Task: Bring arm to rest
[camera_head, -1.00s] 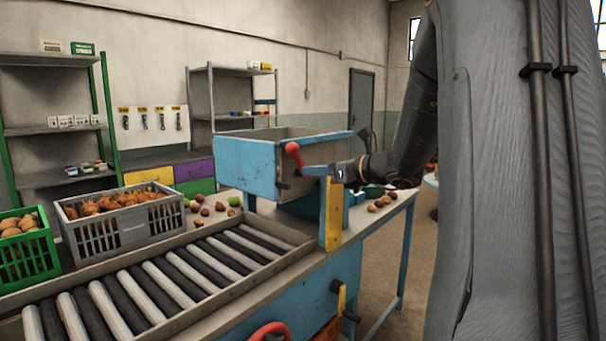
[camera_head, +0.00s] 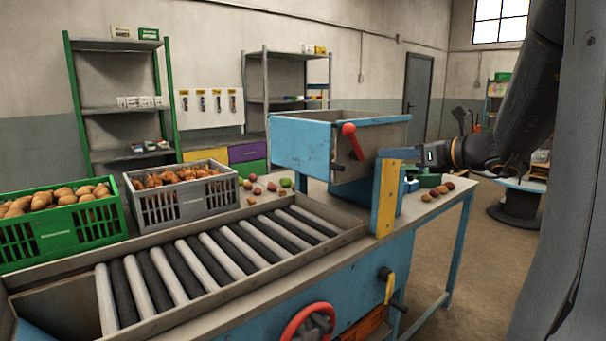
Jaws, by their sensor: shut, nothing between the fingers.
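My dark arm comes in from the right, with an orange ring at its wrist. My gripper (camera_head: 388,154) points left with its bluish fingers together and nothing held in them. In the picture, it shows just above the yellow plate (camera_head: 386,198) of the sorting machine and right of the blue hopper (camera_head: 305,148). I cannot tell whether it touches the machine.
A red-knobbed lever (camera_head: 350,138) stands left of my gripper. The roller conveyor (camera_head: 205,262) runs to the front left. A green crate (camera_head: 62,233) and a grey crate (camera_head: 180,203) of produce stand behind it. Open floor (camera_head: 465,255) lies right of the table.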

